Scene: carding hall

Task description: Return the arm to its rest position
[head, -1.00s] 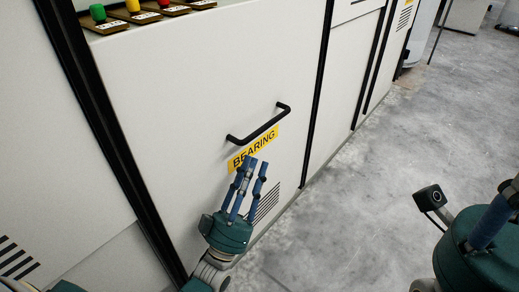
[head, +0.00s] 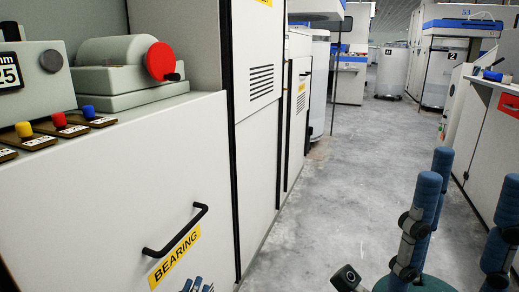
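My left gripper (head: 197,285) shows only as blue fingertips at the bottom edge of the head view. Its tips stand slightly apart and hold nothing that I can see; its palm and arm are out of frame. The tips are just below the yellow BEARING label (head: 174,257), in front of the white cabinet panel (head: 90,210). The black bar handle (head: 178,233) is above them, and the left gripper does not grip it. My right gripper (head: 470,190) is at the lower right, large and close. Its thick blue fingers point up, spread apart and empty.
On the cabinet top stand a grey machine with a red knob (head: 161,61) and several coloured buttons (head: 59,119). A grey concrete aisle (head: 345,180) runs back, free in the middle. A white bench (head: 490,130) with a red panel lines the right side.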

